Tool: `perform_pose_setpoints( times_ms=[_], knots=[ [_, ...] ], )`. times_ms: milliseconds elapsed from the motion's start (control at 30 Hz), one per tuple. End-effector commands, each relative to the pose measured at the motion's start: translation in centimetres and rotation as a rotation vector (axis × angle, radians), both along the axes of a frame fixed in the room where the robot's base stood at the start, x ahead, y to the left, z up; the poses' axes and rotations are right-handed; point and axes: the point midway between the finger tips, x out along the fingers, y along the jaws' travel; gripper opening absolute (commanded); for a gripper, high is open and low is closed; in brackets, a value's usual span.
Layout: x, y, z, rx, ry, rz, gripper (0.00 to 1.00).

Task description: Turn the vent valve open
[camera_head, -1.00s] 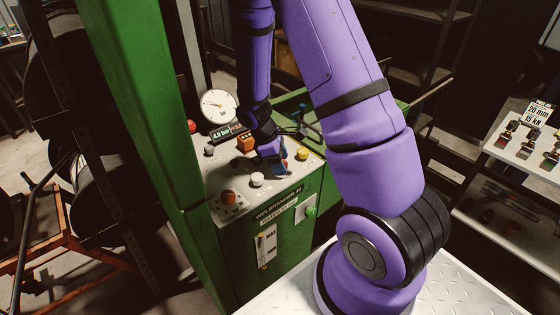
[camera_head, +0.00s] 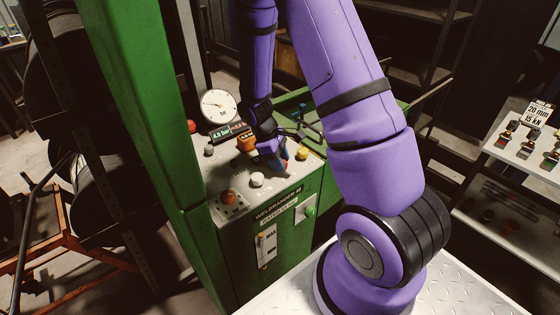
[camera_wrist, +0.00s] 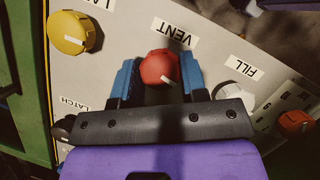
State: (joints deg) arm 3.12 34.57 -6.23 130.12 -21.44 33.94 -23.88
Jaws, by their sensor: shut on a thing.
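The vent valve is a round red knob (camera_wrist: 159,66) with a short white pointer line, set beside a "VENT" label (camera_wrist: 172,33) that reads upside down in the wrist view. My gripper (camera_wrist: 160,76) has one blue finger on each side of the knob and is shut on it. The pointer line lies toward the palm side in the wrist view. In the head view my gripper (camera_head: 278,163) is down at the green machine's control panel (camera_head: 225,174), and its wrist hides most of the knob.
A yellow knob (camera_wrist: 73,32) and a white knob beside a "FILL" label (camera_wrist: 243,66) flank the vent knob. An orange-red knob (camera_wrist: 294,121) lies further right. A pressure gauge (camera_head: 219,106) stands at the panel's back. A tall green post (camera_head: 140,100) rises close on the left.

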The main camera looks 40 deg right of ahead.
Motion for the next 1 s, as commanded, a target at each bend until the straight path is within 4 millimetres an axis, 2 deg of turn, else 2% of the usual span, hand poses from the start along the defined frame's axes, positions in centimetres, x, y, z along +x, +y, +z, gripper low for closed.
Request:
perform_pose_setpoints(
  times_ms=[1000],
  knots=[
    [0.1,-0.39,0.05,0.0,-0.001,-0.962,0.16]
  ],
)
